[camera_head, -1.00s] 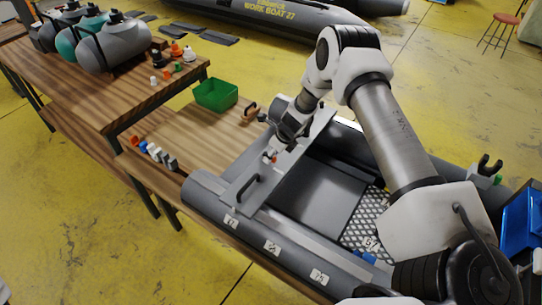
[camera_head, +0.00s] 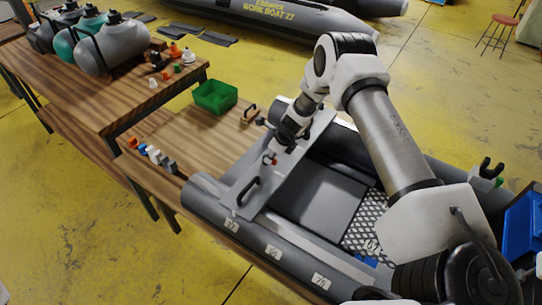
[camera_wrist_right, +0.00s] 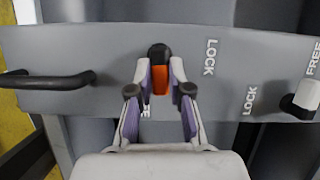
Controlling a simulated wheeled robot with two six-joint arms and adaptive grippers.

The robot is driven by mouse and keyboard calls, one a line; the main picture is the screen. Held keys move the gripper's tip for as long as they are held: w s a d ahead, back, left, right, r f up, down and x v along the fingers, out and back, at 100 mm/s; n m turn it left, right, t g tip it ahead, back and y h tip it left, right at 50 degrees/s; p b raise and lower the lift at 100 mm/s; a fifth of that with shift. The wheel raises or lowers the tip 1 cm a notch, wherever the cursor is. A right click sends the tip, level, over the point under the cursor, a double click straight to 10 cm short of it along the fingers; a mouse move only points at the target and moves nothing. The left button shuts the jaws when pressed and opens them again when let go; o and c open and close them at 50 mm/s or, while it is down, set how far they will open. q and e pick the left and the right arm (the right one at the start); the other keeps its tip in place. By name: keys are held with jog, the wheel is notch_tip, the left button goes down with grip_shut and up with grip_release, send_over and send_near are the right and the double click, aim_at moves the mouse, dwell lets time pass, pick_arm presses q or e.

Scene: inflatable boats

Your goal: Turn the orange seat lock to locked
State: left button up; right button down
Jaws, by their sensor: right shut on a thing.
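The orange seat lock (camera_wrist_right: 160,80) sits on the grey seat board (camera_wrist_right: 95,50) in the right wrist view, its dark end toward the picture's top. A LOCK label lies to its right; a label below it is mostly hidden by my gripper. My right gripper (camera_wrist_right: 160,85) is shut on the lock, one finger on each side. In the head view the lock shows as a small orange spot (camera_head: 270,160) by my right gripper (camera_head: 272,154). The seat board lies across the grey boat (camera_head: 300,262). My left gripper is not in view.
A white-and-black lock (camera_wrist_right: 303,98) with LOCK and FREE labels is at the board's right in the wrist view. A black handle (camera_wrist_right: 45,80) rises at its left. A green bin (camera_head: 215,97) and small coloured parts (camera_head: 150,152) lie on the wooden table beside the boat.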

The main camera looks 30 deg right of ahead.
jog(key=shift+d+f+n+g+y, duration=0.1)
jog(key=shift+f+n+g+y, duration=0.25)
jog(key=shift+n, duration=0.65)
jog(key=n+b, duration=0.2)
jog(key=shift+d+f+n+g+y, duration=0.15)
jog(key=shift+f+n+g+y, duration=0.05)
jog(key=shift+n+g+y, duration=0.15)
jog(key=n+g+b, duration=0.1)
jog(key=n+b, duration=0.2)
jog(key=w+n+g+b, duration=0.1)
jog(key=n+b, duration=0.2)
jog(key=n+g+y+b, duration=0.1)
jog(key=n+b, duration=0.2)
jog(key=b, duration=0.1)
jog(key=shift+w+d+f, duration=0.15)
jog(key=shift+w, duration=0.15)
jog(key=shift+w+r+n+g+b, duration=0.15)
jog(key=shift+n+g+b, duration=0.25)
jog(key=shift+n+b, duration=0.4)
jog(key=shift+w+r+n+g+b, duration=0.15)
jog(key=shift+n+g+b, duration=0.25)
jog(key=shift+n+b, duration=0.4)
jog(key=shift+r+n, duration=0.1)
jog(key=shift+n, duration=0.15)
jog(key=c, duration=1.1)
grip_release()
jog(key=shift+r, duration=0.1)
